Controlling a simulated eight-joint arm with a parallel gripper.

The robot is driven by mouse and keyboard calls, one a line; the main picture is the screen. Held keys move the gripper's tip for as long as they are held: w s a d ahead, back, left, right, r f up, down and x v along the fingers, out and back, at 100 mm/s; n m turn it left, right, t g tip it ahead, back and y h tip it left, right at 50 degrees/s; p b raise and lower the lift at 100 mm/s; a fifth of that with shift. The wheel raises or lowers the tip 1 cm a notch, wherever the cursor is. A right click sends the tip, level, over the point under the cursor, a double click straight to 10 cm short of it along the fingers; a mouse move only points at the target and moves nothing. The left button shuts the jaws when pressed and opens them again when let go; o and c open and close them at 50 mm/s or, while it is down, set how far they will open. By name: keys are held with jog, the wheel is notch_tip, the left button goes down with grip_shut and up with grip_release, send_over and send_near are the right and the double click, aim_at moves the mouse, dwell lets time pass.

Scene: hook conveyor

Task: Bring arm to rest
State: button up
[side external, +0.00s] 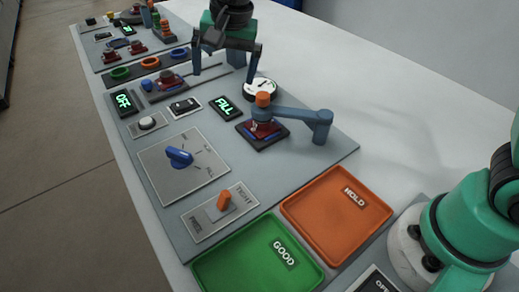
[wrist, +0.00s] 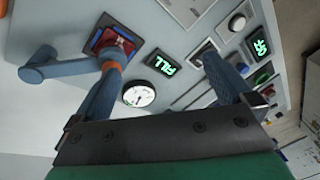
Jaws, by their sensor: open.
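My gripper (side external: 223,77) hangs above the far part of the grey control panel (side external: 165,215), with its two blue fingers spread apart and nothing between them. In the wrist view my gripper (wrist: 161,62) also shows open, with the lit FILL display (wrist: 162,64) and the round white gauge (wrist: 139,93) visible between and beyond the fingers. In the side view the FILL display (side external: 226,107) and the gauge (side external: 261,89) lie nearer the camera than my gripper. I see no contact between the fingers and the panel.
A blue bracket arm (side external: 305,119) with an orange cap (side external: 263,99) reaches over a red piece (side external: 262,129) on a dark pad. An orange HOLD tray (side external: 325,222) and a green GOOD tray (side external: 235,275) sit in front. The white table right of the panel is mostly clear.

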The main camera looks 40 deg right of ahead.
jog(key=s+d+f+n+t, duration=0.2)
jog(key=s+d+n+t, duration=0.2)
jog(key=s+d+n, duration=0.3)
jog(key=s+d, duration=0.5)
jog(key=s, duration=0.1)
jog(key=shift+d+f+t+h, duration=0.15)
jog(key=shift+d+t+h, duration=0.15)
jog(key=shift+h, duration=0.1)
